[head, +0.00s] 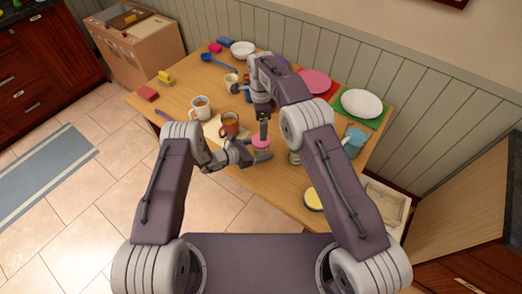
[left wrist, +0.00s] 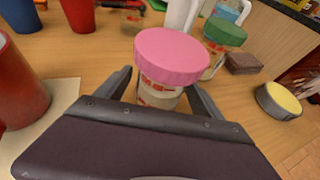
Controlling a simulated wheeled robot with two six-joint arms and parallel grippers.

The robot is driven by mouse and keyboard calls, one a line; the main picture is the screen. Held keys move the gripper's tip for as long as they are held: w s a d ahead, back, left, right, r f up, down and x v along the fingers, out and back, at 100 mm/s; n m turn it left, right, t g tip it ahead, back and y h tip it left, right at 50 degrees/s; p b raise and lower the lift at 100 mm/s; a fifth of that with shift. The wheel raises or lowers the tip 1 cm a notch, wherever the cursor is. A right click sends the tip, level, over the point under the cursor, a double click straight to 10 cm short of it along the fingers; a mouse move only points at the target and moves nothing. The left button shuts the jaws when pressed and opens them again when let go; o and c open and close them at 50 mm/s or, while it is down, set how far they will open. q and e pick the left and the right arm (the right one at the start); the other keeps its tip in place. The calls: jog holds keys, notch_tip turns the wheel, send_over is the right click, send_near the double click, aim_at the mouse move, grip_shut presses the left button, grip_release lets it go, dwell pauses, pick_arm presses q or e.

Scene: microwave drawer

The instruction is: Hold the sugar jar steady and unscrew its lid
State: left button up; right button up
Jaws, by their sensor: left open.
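A clear jar with a pink lid (head: 262,142) stands upright on the wooden table (head: 275,205) in the head view. In the left wrist view its pink lid (left wrist: 172,55) is on, above a clear body with red lettering that I cannot read. My left gripper (head: 246,157) is open, with one finger on each side of the jar body below the lid; contact is not clear. My right gripper (head: 263,130) points down just above the pink lid; its finger gap is not clear. A second jar with a green lid (left wrist: 225,32) stands behind the pink-lidded one.
A red mug (head: 229,124) stands close left of the jar, a white mug (head: 200,107) beyond it. A yellow-topped round tin (head: 313,200) lies to the right near the front edge. Plates (head: 361,103) and a blue cup (head: 354,140) line the far right.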

aim_at(261, 148)
pick_arm(q)
jog(key=shift+c, duration=0.3)
grip_shut()
pick_arm(e)
jog(key=m, duration=0.9)
notch_tip(261, 148, down, 8)
